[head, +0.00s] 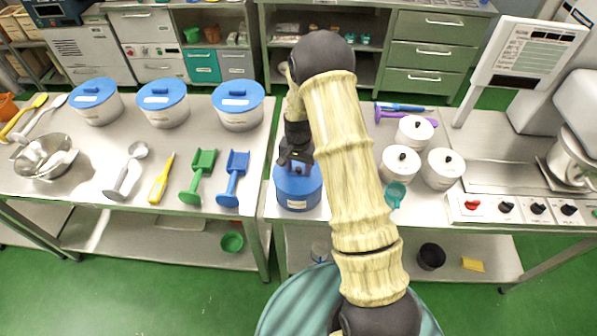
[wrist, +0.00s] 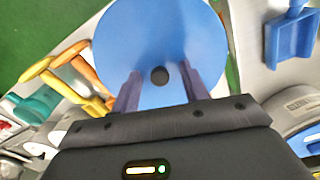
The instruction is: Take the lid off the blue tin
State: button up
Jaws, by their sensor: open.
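The blue tin (head: 298,199) stands upright on the bench near its front edge, with its blue lid on top. My gripper (head: 296,167) points down just over it and hides part of the lid. In the wrist view the round blue lid (wrist: 160,35) fills the upper middle, with a small dark knob (wrist: 159,76) at its centre. The two fingers of my gripper (wrist: 160,72) are open, one on each side of the knob, with gaps showing between. Whether the fingertips touch the lid is unclear.
White lidded canisters (head: 415,133) and a teal scoop (head: 396,194) stand right of my arm. A blue scoop (head: 234,178) and a green scoop (head: 199,176) lie on the left bench. White tubs with blue lids (head: 163,104) stand behind them.

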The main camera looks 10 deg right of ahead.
aim_at(299, 168)
dwell(0.4)
grip_shut()
jog(key=shift+r, duration=0.15)
notch_tip(299, 168, up, 10)
jog(key=b, duration=0.3)
dwell(0.7)
jog(key=shift+r+p, duration=1)
jog(key=shift+r, duration=0.45)
